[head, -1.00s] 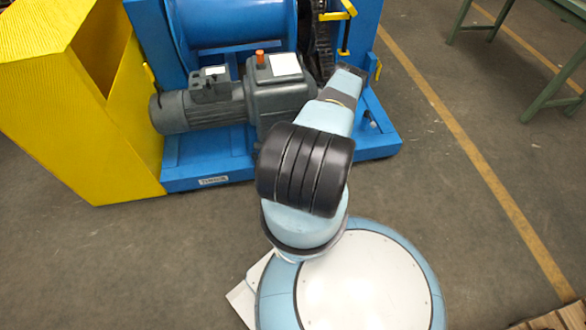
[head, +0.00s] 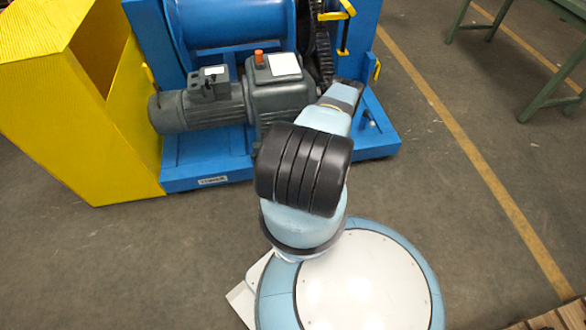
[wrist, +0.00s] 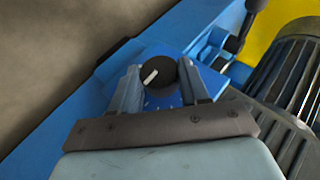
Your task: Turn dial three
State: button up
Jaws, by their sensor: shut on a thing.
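In the wrist view, a round black dial (wrist: 159,71) with a white pointer line sits on a blue surface (wrist: 70,115) with small white marks beside it. The pointer slants toward the lower left. My gripper (wrist: 160,75) has one finger on each side of the dial and is shut on it. I cannot read a number on the dial. In the head view the dial and fingers are hidden; the end of my arm (head: 345,92) reaches to the right of the grey motor (head: 200,108).
The blue machine frame (head: 210,172) carries the motor and a blue drum (head: 235,20). A dark chain (head: 323,55) runs behind my arm. A yellow housing (head: 75,130) stands at left and a green table (head: 550,105) at upper right. The floor at right is open.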

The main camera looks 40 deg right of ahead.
jog(key=shift+d+f+m+t+y, duration=0.1)
jog(key=shift+m+t+y, duration=0.2)
jog(key=shift+t+y, duration=0.5)
jog(key=shift+d, duration=0.1)
jog(key=o, duration=1.1)
jog(key=shift+c, duration=0.2)
jog(key=shift+s, duration=0.15)
jog(key=v, duration=1.3)
jog(key=shift+d, duration=0.3)
jog(key=shift+s, duration=0.15)
